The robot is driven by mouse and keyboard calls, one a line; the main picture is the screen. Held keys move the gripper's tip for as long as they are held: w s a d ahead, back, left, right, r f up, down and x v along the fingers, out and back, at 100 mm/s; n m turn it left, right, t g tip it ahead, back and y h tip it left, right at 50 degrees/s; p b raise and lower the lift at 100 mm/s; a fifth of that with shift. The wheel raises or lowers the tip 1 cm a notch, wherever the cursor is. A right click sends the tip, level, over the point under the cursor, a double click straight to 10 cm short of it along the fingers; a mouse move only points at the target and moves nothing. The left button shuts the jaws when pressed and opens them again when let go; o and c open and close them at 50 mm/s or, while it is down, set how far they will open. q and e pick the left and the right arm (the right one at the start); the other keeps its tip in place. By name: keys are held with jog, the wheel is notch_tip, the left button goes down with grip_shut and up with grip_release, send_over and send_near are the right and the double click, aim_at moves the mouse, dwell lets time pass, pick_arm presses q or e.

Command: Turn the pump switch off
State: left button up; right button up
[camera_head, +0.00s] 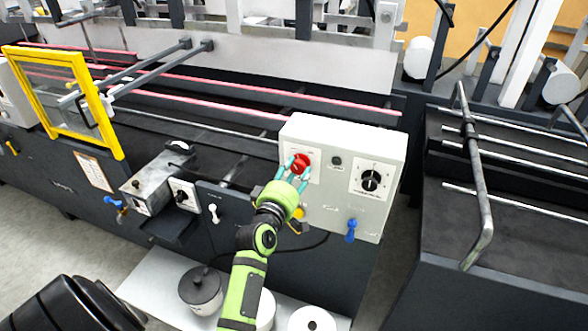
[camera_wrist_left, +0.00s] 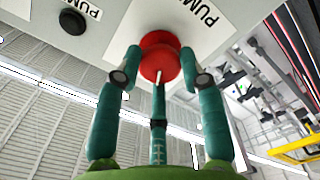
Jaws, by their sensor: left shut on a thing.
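A red round knob (camera_head: 301,163) sticks out of the upper left of the pale control box (camera_head: 325,209). In the left wrist view the red knob (camera_wrist_left: 160,55) has a partly cut-off label starting "PUM" beside it. My left gripper (camera_head: 294,171) reaches up to the box from below. Its teal fingers (camera_wrist_left: 160,78) are shut on the red knob, one at each side, with a third finger beneath it. A small black button (camera_head: 336,160) sits to the right of the knob; it also shows in the left wrist view (camera_wrist_left: 72,21). My right gripper is not in view.
The box also carries a black rotary dial (camera_head: 370,180) and a blue lever (camera_head: 351,230). A grey metal box (camera_head: 148,188) and a white lever (camera_head: 213,211) are to the left. Pots, including a grey lidded one (camera_head: 201,290), stand below on a white shelf.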

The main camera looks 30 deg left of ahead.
pick_arm(q)
jog(key=shift+d+f+n, duration=0.15)
jog(key=shift+f+n, duration=0.05)
jog(key=shift+n, duration=0.3)
jog(key=o, duration=1.1)
jog(key=shift+w, duration=0.15)
jog(key=shift+r, duration=0.1)
jog(key=shift+s, duration=0.5)
jog(key=v, duration=1.1)
jog(key=shift+d, duration=0.1)
